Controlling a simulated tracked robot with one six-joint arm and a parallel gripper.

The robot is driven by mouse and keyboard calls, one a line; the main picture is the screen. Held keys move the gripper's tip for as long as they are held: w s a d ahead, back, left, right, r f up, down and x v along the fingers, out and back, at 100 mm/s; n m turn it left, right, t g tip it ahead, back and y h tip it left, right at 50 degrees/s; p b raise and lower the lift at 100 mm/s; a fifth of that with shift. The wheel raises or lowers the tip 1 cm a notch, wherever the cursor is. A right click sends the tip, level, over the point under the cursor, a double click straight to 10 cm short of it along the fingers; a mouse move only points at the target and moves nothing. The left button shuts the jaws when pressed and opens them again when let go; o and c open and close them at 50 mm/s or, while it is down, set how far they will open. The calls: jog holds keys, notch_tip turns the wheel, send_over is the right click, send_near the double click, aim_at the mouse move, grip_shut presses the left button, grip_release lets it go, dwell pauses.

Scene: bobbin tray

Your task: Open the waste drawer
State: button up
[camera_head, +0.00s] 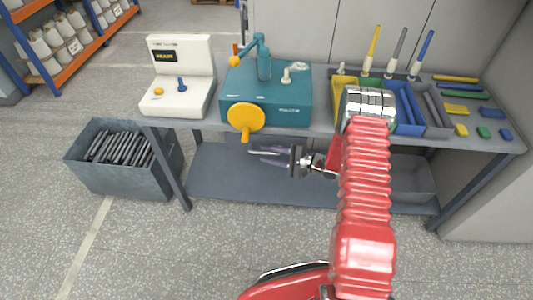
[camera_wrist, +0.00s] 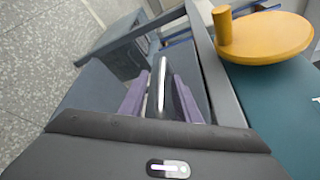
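The waste drawer (camera_head: 238,142) is a dark grey box front under the bench top, below the teal machine; my gripper hides part of it. It looks shut. A thin pale handle bar (camera_head: 258,152) shows at its front. In the wrist view the silver bar (camera_wrist: 161,88) lies between my two purple fingers. My gripper (camera_head: 264,155) reaches in from the right under the bench. Its fingers (camera_wrist: 160,85) stand apart, one on each side of the bar, with a visible gap; I see no firm contact.
The teal machine (camera_head: 268,98) with a yellow crank wheel (camera_head: 246,117) overhangs close above my gripper; the wheel (camera_wrist: 265,38) is near in the wrist view. A grey bin of dark rods (camera_head: 120,180) stands left of the bench. The lower shelf (camera_head: 225,180) is mostly clear.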

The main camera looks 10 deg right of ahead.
jog(key=shift+x, duration=0.95)
grip_shut()
jog(key=shift+s+f, duration=0.1)
